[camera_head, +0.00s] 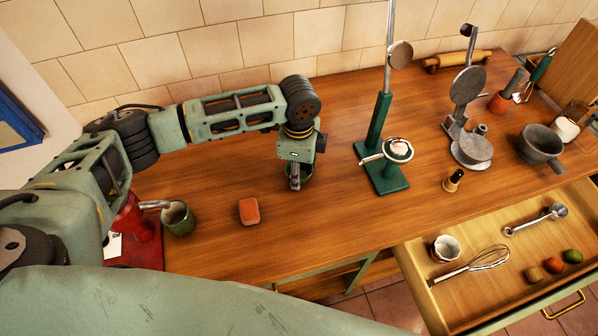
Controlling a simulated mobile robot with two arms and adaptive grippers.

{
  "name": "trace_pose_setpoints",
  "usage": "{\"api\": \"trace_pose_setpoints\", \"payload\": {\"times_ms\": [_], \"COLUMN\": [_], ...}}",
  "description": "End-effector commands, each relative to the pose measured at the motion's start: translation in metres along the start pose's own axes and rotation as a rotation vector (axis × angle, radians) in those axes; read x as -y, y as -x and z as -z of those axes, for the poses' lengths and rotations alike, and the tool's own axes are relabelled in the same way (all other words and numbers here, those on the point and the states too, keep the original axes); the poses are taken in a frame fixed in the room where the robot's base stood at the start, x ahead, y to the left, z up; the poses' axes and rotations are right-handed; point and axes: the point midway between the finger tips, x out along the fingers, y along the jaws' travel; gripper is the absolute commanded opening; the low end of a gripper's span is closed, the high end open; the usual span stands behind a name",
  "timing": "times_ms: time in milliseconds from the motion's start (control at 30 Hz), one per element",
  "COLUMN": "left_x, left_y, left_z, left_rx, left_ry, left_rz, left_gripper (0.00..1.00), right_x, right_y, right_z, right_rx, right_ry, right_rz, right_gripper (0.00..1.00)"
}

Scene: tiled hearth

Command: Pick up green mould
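A small dark green round vessel (308,172), likely the green mould, stands on the wooden counter and is mostly hidden behind my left gripper. My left gripper (295,184) points down right at it, with its fingers overlapping the vessel in the picture. The fingers are seen nearly edge-on, so I cannot tell whether they are open or shut, or touching it. Another green cup (178,219) stands further left, by a red device (138,232). My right gripper is out of view.
An orange-red block (249,211) lies left of the gripper. A green stand (380,130) with a round dish rises to the right. Further right are a grey press (468,120) and a mortar (541,145). An open drawer (425,285) at the front right holds utensils.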

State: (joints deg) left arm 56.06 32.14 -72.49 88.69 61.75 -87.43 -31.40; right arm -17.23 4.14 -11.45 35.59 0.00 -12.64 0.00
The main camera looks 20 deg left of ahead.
Motion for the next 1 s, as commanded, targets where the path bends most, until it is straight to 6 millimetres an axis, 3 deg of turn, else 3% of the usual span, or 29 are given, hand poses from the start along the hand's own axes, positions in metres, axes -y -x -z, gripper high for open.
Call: {"api": "trace_pose_setpoints", "payload": {"times_ms": [267, 567, 1000], "left_x": [0.000, 0.001, 0.001], "left_y": [0.000, 0.005, 0.083], "left_z": [0.000, 0.000, 0.001], "left_rx": [0.000, -0.001, -0.002], "left_ry": [0.000, 0.000, 0.001], "left_rz": [0.000, 0.001, 0.002], "left_gripper": [0.20, 0.19, 0.19], "right_x": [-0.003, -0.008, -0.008], "right_y": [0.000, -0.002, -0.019], "right_z": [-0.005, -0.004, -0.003], "right_rx": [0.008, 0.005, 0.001], "right_ry": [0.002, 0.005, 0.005], "right_rz": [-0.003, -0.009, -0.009], "right_gripper": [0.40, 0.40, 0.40]}}
